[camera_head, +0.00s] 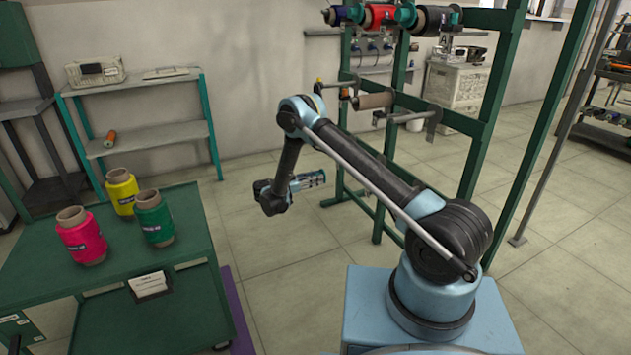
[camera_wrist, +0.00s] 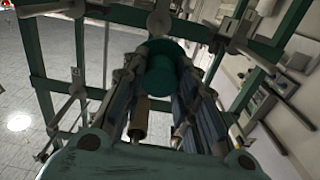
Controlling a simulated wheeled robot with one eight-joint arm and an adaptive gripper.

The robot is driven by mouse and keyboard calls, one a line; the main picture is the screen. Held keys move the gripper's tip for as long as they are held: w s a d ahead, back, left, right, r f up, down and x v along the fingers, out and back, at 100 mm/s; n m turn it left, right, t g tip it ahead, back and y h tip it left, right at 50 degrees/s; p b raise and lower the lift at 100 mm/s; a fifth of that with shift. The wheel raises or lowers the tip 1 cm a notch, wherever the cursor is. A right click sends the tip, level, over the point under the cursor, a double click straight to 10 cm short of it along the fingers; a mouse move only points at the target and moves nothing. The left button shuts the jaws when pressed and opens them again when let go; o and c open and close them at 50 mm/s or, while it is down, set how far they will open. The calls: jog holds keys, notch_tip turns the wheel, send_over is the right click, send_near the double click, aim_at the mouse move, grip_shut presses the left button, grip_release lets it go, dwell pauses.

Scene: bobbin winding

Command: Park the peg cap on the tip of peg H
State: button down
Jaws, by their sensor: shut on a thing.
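My gripper (camera_head: 318,179) is left of the green rack, pointing right towards it. In the wrist view, its two fingers are shut on a dark teal round piece, which looks like the peg cap (camera_wrist: 165,66). The cap sits between the fingertips, and I cannot make it out in the head view. The green rack (camera_head: 492,120) carries pegs; one bears a brown bobbin (camera_head: 375,100). I read no peg letter, so I cannot tell which is peg H. In the wrist view, rack bars and pale peg parts (camera_wrist: 160,20) lie beyond the cap, apparently apart from it.
A green table (camera_head: 110,290) at left holds a pink spool (camera_head: 82,236), a yellow spool (camera_head: 122,190) and a green spool (camera_head: 154,217). A teal-legged shelf (camera_head: 150,128) stands behind. The rack's top row holds coloured bobbins (camera_head: 380,16). Floor between table and rack is clear.

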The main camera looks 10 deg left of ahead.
jog(key=x, duration=0.6)
jog(key=shift+d, duration=0.25)
jog(key=x, duration=0.6)
jog(key=shift+w+d, duration=0.25)
jog(key=shift+d, duration=0.05)
dwell(3.0)
jog(key=shift+r, duration=0.1)
jog(key=c, duration=1.2)
grip_release()
